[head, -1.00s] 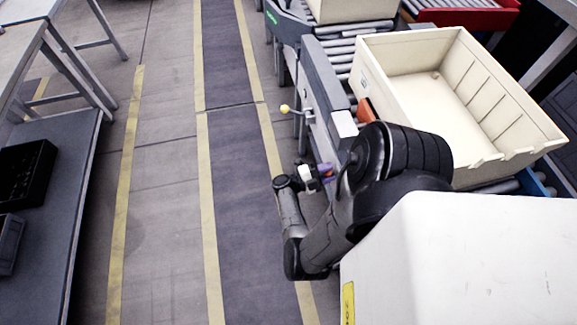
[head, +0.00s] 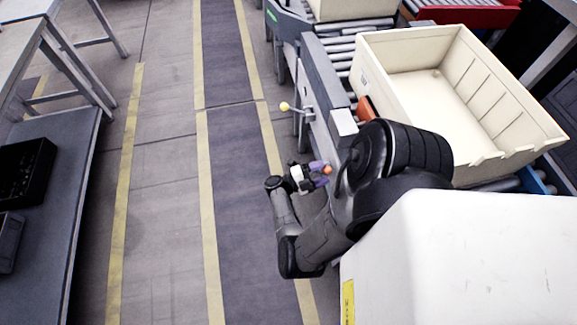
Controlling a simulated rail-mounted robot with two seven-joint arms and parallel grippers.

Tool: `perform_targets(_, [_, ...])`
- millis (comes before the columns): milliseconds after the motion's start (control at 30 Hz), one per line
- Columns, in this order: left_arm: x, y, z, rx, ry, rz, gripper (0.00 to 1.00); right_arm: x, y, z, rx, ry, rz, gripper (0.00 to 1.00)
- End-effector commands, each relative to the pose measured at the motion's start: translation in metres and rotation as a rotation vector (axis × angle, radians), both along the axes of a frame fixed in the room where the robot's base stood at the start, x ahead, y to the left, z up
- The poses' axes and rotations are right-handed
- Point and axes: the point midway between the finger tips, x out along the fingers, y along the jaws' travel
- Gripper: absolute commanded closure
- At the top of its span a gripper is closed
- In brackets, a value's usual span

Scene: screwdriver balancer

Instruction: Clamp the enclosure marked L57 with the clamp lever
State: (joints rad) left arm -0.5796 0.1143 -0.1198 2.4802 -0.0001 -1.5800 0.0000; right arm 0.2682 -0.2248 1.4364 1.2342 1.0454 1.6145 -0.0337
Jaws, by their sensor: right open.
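A lever with a yellow ball knob (head: 284,106) sticks out from the side of the roller conveyor; I cannot tell if it is the clamp lever. My right gripper (head: 325,172) is open and empty, below and a little to the right of the knob in the picture, apart from it. It has purple and orange fingertips close to the conveyor's side. I see no mark L57 on anything. A large cream open-topped bin (head: 405,57) rests on the rollers; its small side label is too small to read. My left gripper is out of view.
The conveyor's grey side rail (head: 325,80) runs beside my right arm. An orange block (head: 366,108) sits by the bin. A dark bench (head: 60,185) with black bins (head: 27,168) stands at the left. The striped floor aisle between is clear.

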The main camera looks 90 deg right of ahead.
Motion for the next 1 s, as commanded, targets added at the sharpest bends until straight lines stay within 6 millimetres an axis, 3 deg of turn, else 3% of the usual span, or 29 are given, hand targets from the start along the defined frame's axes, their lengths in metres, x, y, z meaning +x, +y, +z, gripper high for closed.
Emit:
perform_targets(200, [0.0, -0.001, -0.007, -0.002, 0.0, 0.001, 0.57, 0.043, 0.015, -0.01, 0.004, -0.003, 0.002, 0.4])
perform_targets(500, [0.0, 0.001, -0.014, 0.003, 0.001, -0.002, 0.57, 0.086, 0.031, -0.019, 0.002, -0.001, 0.002, 0.4])
perform_targets(700, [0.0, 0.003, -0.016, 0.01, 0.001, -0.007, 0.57, 0.099, 0.037, -0.021, 0.001, -0.001, 0.002, 0.4])
perform_targets(1000, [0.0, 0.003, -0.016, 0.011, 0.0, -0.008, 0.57, 0.102, 0.038, -0.02, -0.001, -0.001, 0.001, 0.4])
